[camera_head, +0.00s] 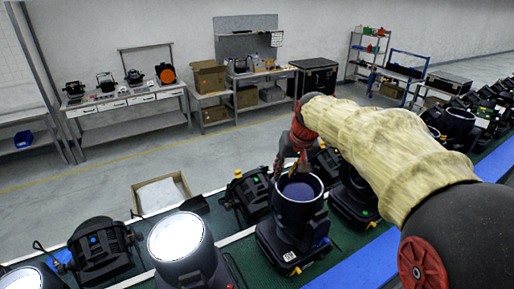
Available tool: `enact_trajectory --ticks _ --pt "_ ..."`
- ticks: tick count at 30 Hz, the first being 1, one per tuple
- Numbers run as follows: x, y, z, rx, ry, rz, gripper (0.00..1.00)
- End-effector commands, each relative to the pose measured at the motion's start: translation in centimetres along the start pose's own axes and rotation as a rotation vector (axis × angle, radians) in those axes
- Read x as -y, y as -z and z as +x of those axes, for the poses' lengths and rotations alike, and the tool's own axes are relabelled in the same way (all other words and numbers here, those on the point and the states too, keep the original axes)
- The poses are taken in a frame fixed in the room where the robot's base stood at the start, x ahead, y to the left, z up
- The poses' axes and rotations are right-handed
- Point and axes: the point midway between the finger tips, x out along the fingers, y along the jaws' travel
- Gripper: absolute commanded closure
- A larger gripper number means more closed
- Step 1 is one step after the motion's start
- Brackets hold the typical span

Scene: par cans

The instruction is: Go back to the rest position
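My arm, in a cream fabric sleeve, reaches in from the right of the head view. My gripper (290,168) points down at the rim of a black par can (298,212) with an unlit, dark bluish lens. The red wrist sits just above it. The fingertips are small and partly lost against the dark can; I cannot tell whether they touch it or are open or shut. A lit par can (180,245) with a bright white face stands to the left. Another lit one (22,280) is cut off at the lower left corner.
Several black lamps line the green conveyor (335,262), including one at the left (100,250). A blue strip (365,262) runs along it. An open cardboard box (160,193) stands behind. Workbenches (130,99) and shelves (365,50) stand farther back, across clear floor.

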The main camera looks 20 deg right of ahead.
Motion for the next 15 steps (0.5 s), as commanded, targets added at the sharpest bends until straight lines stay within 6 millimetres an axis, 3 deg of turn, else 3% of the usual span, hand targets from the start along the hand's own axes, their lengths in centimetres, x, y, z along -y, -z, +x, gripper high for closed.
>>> enact_trajectory --ticks 4,8,11,15 --pt "-0.1 -0.2 0.1 0.003 -0.004 0.013 0.75" --pt "-0.6 -3.0 1.7 0.054 -0.017 0.024 0.75" --pt "-0.9 -6.9 2.0 0.086 -0.033 0.025 0.75" --pt "-0.4 -13.9 2.9 0.103 -0.05 -0.002 0.75"
